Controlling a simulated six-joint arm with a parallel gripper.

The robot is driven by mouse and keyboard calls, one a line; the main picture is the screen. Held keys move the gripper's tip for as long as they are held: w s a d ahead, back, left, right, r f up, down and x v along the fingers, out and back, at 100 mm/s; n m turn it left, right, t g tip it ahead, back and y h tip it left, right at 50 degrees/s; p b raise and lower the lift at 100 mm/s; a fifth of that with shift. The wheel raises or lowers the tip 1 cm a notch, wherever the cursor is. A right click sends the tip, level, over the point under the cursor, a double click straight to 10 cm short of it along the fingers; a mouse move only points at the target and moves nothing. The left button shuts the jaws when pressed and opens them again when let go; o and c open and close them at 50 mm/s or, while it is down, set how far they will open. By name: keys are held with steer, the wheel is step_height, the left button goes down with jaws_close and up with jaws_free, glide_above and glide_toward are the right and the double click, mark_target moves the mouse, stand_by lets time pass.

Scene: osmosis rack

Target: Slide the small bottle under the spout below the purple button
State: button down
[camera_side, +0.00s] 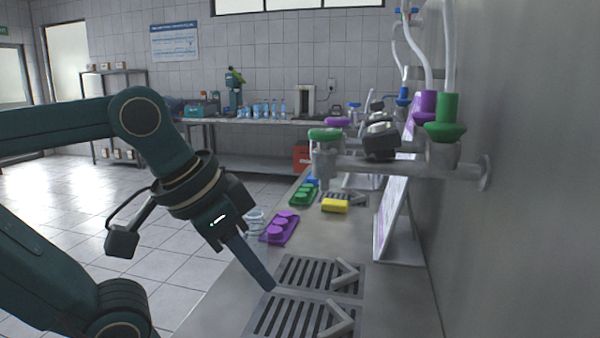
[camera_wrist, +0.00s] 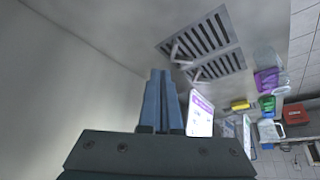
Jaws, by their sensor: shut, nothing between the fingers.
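My gripper (camera_side: 272,287) points down with its fingers together and empty, its tips over the near drain grates. In the wrist view the gripper (camera_wrist: 160,73) also shows as two blue fingers side by side. A purple block with round purple buttons (camera_side: 281,228) lies farther along the counter, beyond the gripper. It also appears in the wrist view as a purple shape (camera_wrist: 269,80). A clear container (camera_side: 255,222) is seen just left of the purple block; I cannot tell whether it is the small bottle. No outlet can be clearly matched to the purple buttons.
Slotted grates (camera_side: 318,276) with angled grey pieces (camera_side: 344,273) lie on the counter. A green button block (camera_side: 302,194) and a yellow block (camera_side: 335,206) are farther back. Pipes with a green valve (camera_side: 445,131) project from the right wall. A tilted panel (camera_side: 392,222) stands along the right.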

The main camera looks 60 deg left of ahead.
steer(key=w+a+r+n+y, duration=0.1)
steer(key=w+a+r+n, duration=0.2)
steer(key=w+a, duration=0.4)
steer(key=n+g+y, duration=0.3)
steer(key=n, duration=0.3)
glide_above(234, 259)
steer(key=s, duration=0.1)
step_height(234, 259, down, 4)
steer(key=r, duration=0.1)
steer(key=shift+w+d+f, duration=0.1)
steer(key=shift+d+f, duration=0.1)
steer(key=shift+f, duration=3.25)
steer(key=shift+d+f, duration=0.15)
steer(key=shift+f, duration=3.25)
steer(key=shift+w+d+f, duration=0.1)
steer(key=shift+d+f, duration=0.1)
steer(key=shift+f, duration=3.25)
steer(key=shift+w+d+r, duration=0.1)
steer(key=shift+w+d, duration=0.65)
step_height(234, 259, up, 7)
steer(key=s+a, duration=0.2)
steer(key=shift+s+a, duration=0.1)
